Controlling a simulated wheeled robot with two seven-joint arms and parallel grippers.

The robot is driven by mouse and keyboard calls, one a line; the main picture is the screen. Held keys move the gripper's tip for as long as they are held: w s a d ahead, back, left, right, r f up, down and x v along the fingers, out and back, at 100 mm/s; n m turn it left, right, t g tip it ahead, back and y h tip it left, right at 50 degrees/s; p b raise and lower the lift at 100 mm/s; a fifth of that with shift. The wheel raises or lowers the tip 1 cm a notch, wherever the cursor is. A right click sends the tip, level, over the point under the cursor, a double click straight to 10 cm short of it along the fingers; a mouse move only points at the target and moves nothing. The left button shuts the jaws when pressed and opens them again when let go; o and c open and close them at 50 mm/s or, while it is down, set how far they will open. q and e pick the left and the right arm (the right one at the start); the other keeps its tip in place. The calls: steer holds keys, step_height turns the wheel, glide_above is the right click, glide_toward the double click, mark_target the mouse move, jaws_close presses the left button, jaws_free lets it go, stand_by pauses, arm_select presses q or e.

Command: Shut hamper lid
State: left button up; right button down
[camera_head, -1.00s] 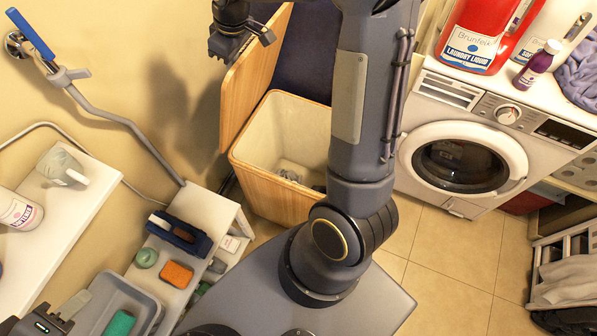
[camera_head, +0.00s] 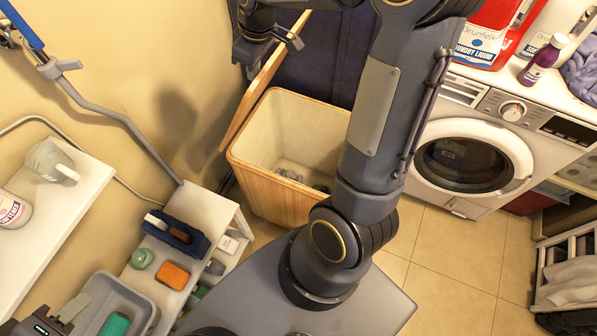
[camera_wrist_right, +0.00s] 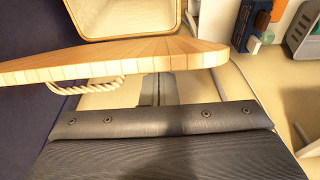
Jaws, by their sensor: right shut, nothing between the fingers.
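The wooden hamper (camera_head: 270,190) stands open by the wall, its pale lining showing and some dark items at its bottom. Its hinged lid (camera_head: 257,92) stands raised, leaning slightly toward the opening. In the right wrist view the lid (camera_wrist_right: 120,60) shows nearly edge-on, with a rope handle (camera_wrist_right: 92,87) on its outer side. My right gripper (camera_head: 290,42) is by the lid's upper part. Its shut, empty fingers (camera_wrist_right: 158,88) reach the lid's outer side in the wrist view; contact is unclear. My left gripper (camera_head: 45,322) is at the lower left corner, mostly cut off.
A white washing machine (camera_head: 470,150) stands right of the hamper, with a red laundry bottle (camera_head: 487,40) and a purple bottle (camera_head: 543,62) on top. A low shelf (camera_head: 200,215) with a sponge (camera_head: 174,275) is at the left.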

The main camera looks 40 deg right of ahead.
steer(key=shift+s+d+f, duration=0.1)
steer(key=shift+s, duration=0.05)
steer(key=shift+s+d+f+b, duration=0.35)
steer(key=shift+s+f+b, duration=0.15)
steer(key=shift+s, duration=0.3)
steer(key=shift+s+d+f+b, duration=0.3)
steer(key=shift+s+f+b, duration=0.2)
steer(key=shift+s, duration=0.35)
steer(key=shift+s+d+f+b, duration=0.4)
steer(key=shift+s+b, duration=0.15)
steer(key=shift+s, duration=0.25)
steer(key=s+d+f+b, duration=0.1)
steer(key=s+f+b, duration=0.2)
steer(key=s, duration=0.1)
steer(key=shift+s+d+f, duration=0.35)
steer(key=shift+d+f, duration=0.05)
steer(key=shift+f+b, duration=0.1)
steer(key=shift+b, duration=0.2)
